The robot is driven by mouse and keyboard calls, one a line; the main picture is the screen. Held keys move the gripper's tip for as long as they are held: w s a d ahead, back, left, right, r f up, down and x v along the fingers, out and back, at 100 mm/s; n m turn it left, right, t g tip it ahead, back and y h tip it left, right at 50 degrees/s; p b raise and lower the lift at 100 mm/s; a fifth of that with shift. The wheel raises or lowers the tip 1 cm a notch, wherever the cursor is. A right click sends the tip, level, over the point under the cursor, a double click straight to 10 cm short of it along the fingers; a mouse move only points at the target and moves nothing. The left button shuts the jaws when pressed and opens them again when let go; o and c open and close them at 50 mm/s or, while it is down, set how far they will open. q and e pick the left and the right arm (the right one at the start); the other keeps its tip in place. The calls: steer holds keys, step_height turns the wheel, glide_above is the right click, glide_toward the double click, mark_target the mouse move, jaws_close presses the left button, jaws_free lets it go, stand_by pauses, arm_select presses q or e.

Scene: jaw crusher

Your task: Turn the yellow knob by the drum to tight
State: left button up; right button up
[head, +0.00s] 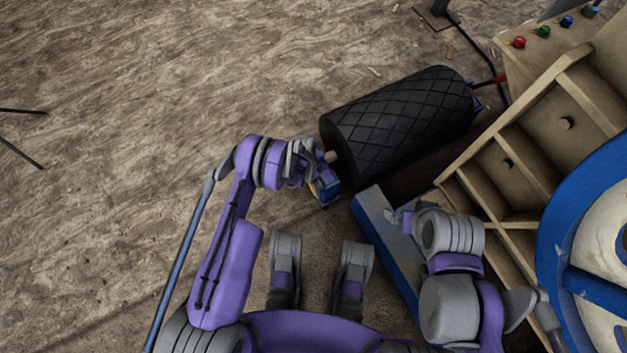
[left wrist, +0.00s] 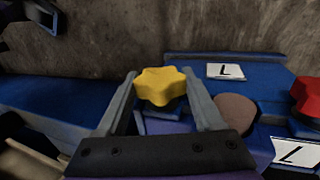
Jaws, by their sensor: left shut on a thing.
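The yellow knob (left wrist: 160,86) is a lobed star-shaped grip on a blue part. It sits between the two grey fingers of my left gripper (left wrist: 159,98), which is shut on it. In the head view my left gripper (head: 316,183) is at the blue bracket by the near end of the black drum (head: 400,118), and it mostly hides the knob. The knob's marks for tight cannot be made out. My right arm is bent over the blue beam; its gripper (head: 404,217) is mostly hidden, so its jaws cannot be read.
A red knob (left wrist: 308,96) and a white label with an L (left wrist: 226,71) are right of the yellow knob. A round brown shaft end (left wrist: 236,108) lies close to the right finger. The blue beam (head: 385,240) and cream machine frame (head: 520,175) stand right. Open ground lies left.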

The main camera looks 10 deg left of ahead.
arm_select(q)
steer(key=shift+c, duration=0.8)
steer(key=shift+t, duration=0.3)
steer(key=shift+s+d+t+y+p, duration=0.1)
steer(key=shift+t+y+p, duration=0.25)
steer(key=shift+t+y, duration=1.55)
steer(key=shift+t, duration=0.5)
steer(key=o, duration=1.4)
